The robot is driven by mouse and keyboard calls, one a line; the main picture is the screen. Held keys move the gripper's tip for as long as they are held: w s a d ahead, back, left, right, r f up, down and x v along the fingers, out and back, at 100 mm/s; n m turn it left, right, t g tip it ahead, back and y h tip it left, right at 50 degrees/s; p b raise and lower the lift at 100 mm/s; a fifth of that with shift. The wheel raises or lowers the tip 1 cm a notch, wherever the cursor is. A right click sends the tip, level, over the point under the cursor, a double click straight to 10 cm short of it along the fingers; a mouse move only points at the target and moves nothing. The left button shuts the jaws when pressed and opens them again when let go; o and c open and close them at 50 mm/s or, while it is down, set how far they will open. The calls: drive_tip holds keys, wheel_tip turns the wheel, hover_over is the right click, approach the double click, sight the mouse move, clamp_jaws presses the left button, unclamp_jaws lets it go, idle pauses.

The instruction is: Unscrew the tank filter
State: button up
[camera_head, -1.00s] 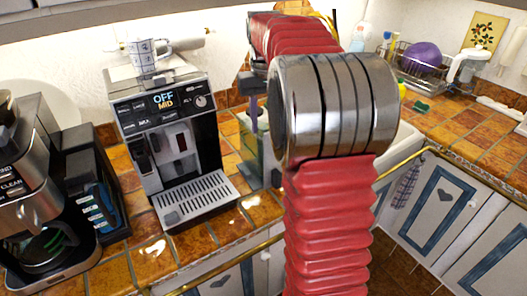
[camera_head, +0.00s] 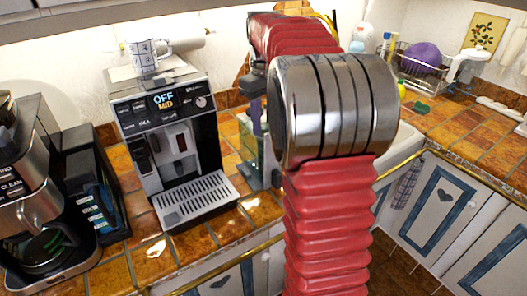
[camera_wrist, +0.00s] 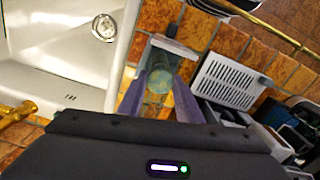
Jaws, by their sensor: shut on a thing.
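The clear water tank (camera_head: 250,152) stands on the tiled counter at the right side of the coffee machine, partly hidden behind my arm in the head view. In the wrist view I look down into the tank (camera_wrist: 172,46). The round, pale green tank filter (camera_wrist: 159,82) shows inside it, between the two purple fingers of my gripper (camera_wrist: 160,76). My gripper is shut on the filter, though the contact itself is blurred. In the head view one purple finger of my gripper (camera_head: 257,118) points down into the tank. The filter's lower part is hidden.
The coffee machine (camera_head: 166,125), with a patterned mug (camera_head: 144,57) on top, stands just left of the tank. A second coffee maker (camera_head: 35,225) is at far left. The sink (camera_wrist: 75,60) lies on the tank's other side. A brass rail (camera_head: 215,262) runs along the counter edge.

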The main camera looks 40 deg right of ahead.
drive_tip(key=shift+s+f+n, duration=0.1)
drive_tip(key=shift+f+n, duration=0.2)
drive_tip(key=shift+r+n, duration=0.15)
drive_tip(key=shift+n, duration=1.3)
drive_tip(key=shift+r+n, duration=0.1)
drive_tip(key=shift+n, duration=1.35)
drive_tip(key=shift+r, duration=0.1)
